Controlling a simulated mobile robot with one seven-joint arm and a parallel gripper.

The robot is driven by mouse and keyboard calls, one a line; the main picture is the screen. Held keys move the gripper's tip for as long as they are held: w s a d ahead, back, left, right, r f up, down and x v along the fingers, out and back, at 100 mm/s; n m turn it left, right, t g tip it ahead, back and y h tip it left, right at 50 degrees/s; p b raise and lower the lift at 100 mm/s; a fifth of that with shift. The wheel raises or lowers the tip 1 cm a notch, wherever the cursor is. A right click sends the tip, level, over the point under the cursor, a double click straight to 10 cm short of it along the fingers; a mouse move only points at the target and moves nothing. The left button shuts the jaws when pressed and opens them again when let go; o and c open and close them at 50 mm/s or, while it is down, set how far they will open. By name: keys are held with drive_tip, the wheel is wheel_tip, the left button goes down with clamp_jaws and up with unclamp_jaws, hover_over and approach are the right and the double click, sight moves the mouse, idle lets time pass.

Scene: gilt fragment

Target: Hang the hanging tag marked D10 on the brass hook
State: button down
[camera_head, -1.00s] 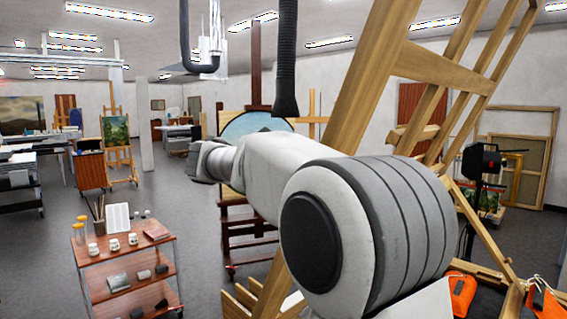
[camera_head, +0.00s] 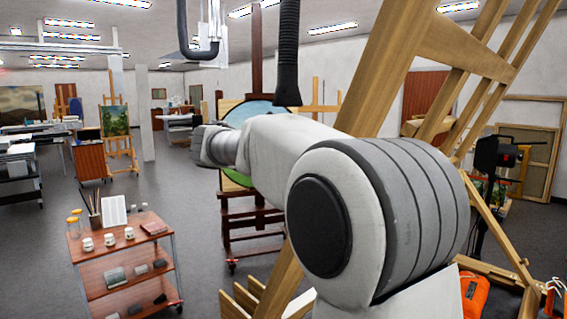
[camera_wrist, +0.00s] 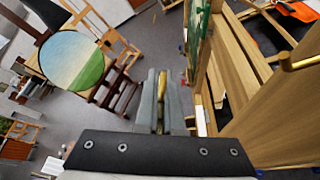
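In the wrist view, my gripper (camera_wrist: 161,74) points away from the camera, its fingers close together. A thin gold-coloured piece (camera_wrist: 162,88) shows edge-on between them and looks gripped. It may be the tag, but no D10 marking can be read. A brass hook or bent rod (camera_wrist: 300,61) shows at the upper right of the wrist view, beside a wooden beam and apart from the fingers. In the head view my arm hides the fingertips, and I cannot make out the hook or tag there.
A large wooden easel (camera_head: 385,70) rises close on the right, its timbers beside my gripper in the wrist view. A round landscape painting (camera_wrist: 72,66) stands on another easel. A reddish trolley (camera_head: 125,262) with jars stands at left. Orange objects (camera_head: 474,296) lie at lower right.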

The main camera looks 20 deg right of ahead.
drive_tip(key=shift+a+b, duration=0.15)
drive_tip(key=shift+b, duration=0.15)
drive_tip(key=shift+s+d, duration=0.25)
drive_tip(key=shift+s, duration=0.3)
drive_tip(key=shift+s, duration=0.1)
drive_tip(key=shift+s+d+b, duration=0.15)
drive_tip(key=shift+s+b, duration=0.15)
drive_tip(key=shift+b, duration=0.1)
drive_tip(key=s+d+b, duration=0.2)
drive_tip(key=s, duration=0.4)
drive_tip(key=shift+f, duration=0.2)
idle(1.5)
drive_tip(key=shift+f+b, duration=0.35)
drive_tip(key=shift+b, duration=0.2)
drive_tip(key=shift+f, duration=0.1)
drive_tip(key=shift+d+h+p, duration=0.1)
drive_tip(key=shift+h+p, duration=0.2)
drive_tip(key=shift+p, duration=0.05)
